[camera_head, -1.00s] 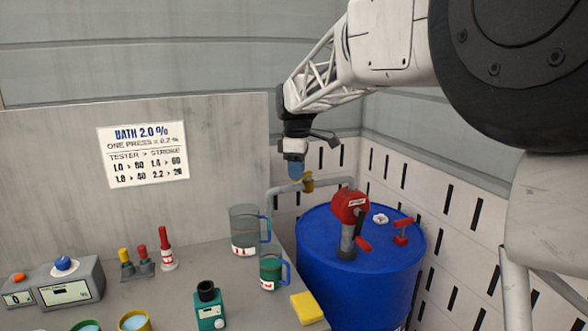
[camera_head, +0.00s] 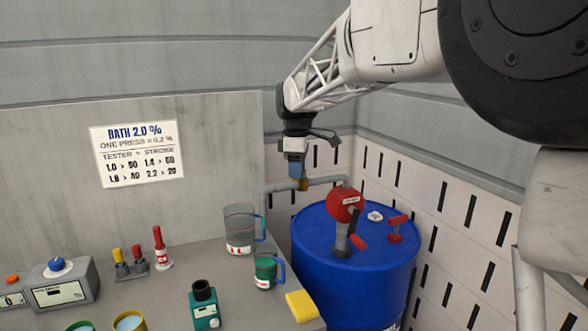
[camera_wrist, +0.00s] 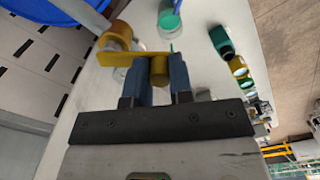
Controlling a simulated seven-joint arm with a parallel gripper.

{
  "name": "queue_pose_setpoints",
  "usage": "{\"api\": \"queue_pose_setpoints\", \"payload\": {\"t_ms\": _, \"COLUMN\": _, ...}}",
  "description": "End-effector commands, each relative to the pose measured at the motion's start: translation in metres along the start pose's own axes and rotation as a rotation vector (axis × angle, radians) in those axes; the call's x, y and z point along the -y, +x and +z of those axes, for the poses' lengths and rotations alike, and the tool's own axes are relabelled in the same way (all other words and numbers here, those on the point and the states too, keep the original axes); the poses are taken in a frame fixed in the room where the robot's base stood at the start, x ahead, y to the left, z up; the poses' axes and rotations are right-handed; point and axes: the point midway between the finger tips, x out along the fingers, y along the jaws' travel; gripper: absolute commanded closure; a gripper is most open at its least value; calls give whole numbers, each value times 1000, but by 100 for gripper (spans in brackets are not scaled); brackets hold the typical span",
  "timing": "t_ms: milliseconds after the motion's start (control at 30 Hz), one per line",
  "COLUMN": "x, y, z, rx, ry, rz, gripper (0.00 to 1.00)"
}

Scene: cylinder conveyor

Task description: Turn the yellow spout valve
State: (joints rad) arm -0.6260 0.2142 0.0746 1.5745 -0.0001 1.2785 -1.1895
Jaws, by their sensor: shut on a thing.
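In the wrist view, the two blue fingers of my gripper (camera_wrist: 160,72) are shut on the yellow valve's stub (camera_wrist: 158,70), one finger on each side. A flat yellow lever (camera_wrist: 115,57) runs left from the stub toward a rounded yellow-brown body. The fingertips partly hide the valve in the head view.
The blue drum (camera_head: 318,236) with a red pump (camera_head: 345,206) stands right of the pipe. A clear jug (camera_head: 239,232) and green mug (camera_head: 266,272) stand on the bench below and left. A yellow sponge (camera_head: 302,306) lies at the bench edge.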

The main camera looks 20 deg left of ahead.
Motion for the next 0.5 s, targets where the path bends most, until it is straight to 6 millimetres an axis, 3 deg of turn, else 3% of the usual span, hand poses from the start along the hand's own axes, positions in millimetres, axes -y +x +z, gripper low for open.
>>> {"api": "queue_pose_setpoints", "payload": {"t_ms": 500, "x": 1, "y": -1, "z": 7, "rx": 0, "ry": 0, "rz": 1, "gripper": 87}}
